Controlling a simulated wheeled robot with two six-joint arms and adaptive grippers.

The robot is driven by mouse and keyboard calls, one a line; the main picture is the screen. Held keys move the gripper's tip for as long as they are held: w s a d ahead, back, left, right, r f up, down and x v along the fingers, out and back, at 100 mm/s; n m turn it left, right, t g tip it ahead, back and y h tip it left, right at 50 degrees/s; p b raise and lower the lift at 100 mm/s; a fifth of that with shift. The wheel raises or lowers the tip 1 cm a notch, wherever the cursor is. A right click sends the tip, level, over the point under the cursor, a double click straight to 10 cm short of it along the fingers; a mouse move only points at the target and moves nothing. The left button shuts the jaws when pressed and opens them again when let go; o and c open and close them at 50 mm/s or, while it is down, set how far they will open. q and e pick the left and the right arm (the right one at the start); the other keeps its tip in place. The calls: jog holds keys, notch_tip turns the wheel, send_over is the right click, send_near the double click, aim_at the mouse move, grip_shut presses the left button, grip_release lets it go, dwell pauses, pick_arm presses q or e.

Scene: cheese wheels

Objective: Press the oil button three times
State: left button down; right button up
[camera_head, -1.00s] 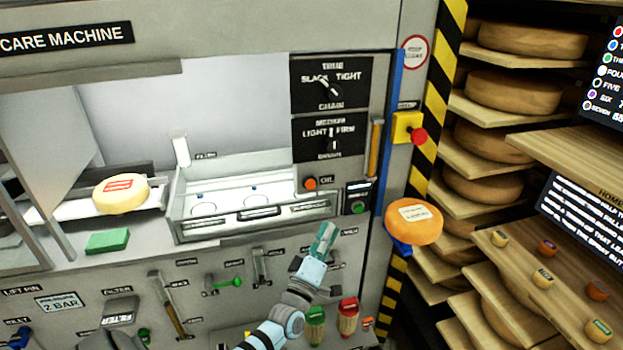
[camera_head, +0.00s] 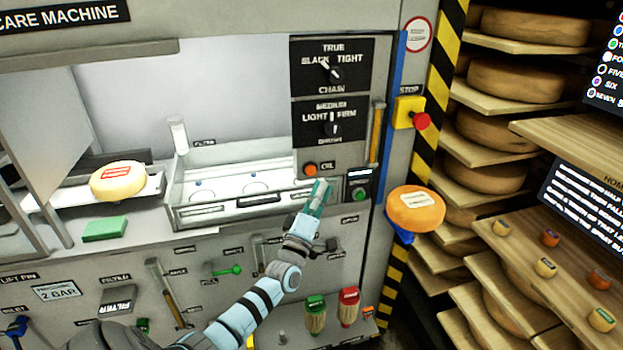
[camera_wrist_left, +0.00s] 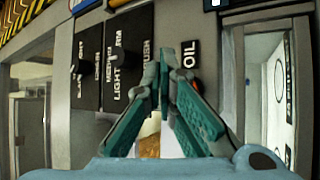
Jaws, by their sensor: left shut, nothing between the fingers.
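The round orange oil button (camera_head: 310,169) sits on the grey machine panel, left of its small black OIL label (camera_head: 327,166). In the left wrist view the OIL label (camera_wrist_left: 190,54) shows just right of my fingertips, and the button is mostly hidden behind a finger. My left gripper (camera_head: 322,186) has teal fingers that are shut and empty. In the head view its tips appear just below and right of the button. I cannot tell contact. My right gripper is not in view.
Two black knob panels (camera_head: 334,62) are above the button. A green button unit (camera_head: 359,186) is close on the right. A red stop button (camera_head: 421,121) on a yellow box and an orange cheese wheel (camera_head: 414,222) are farther right. Tools hang below.

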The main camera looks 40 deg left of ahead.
aim_at(311, 170)
pick_arm(q)
jog(key=w+a+b, duration=0.2)
jog(key=a, duration=0.1)
dwell(0.4)
dwell(1.0)
jog(key=shift+w+a+b, duration=0.3)
jog(key=shift+b, duration=0.25)
